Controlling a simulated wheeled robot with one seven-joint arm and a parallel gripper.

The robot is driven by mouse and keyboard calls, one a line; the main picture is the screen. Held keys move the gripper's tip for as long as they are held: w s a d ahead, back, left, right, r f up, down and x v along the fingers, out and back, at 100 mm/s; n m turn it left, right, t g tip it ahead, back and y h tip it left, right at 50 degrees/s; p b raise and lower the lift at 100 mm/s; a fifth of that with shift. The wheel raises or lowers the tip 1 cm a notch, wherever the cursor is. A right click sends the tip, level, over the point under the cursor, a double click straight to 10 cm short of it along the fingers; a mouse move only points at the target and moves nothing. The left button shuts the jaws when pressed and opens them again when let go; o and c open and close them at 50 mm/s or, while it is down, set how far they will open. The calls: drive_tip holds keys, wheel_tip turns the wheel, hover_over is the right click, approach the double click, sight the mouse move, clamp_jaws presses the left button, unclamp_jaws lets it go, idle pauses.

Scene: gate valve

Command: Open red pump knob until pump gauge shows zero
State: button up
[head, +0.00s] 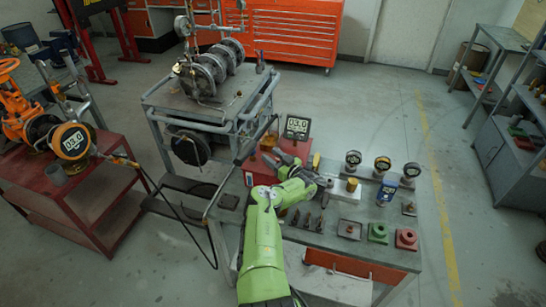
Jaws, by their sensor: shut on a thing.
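The red pump (262,170) sits at the left end of the workbench. An orange round gauge (71,141) on the left also seems to read 03.0.
The workbench (325,236) holds small dial gauges (382,164), a blue meter (388,190), and red (406,238) and green blocks (377,232). A metal cart (215,112) with flanged pipework stands behind left. An orange valve (20,110) sits on a red cart (75,205). Floor at right is clear.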

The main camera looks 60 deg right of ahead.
drive_tip(key=o, duration=1)
drive_tip(key=p+v, duration=0.7)
drive_tip(key=v, duration=0.5)
drive_tip(key=shift+p, duration=0.3)
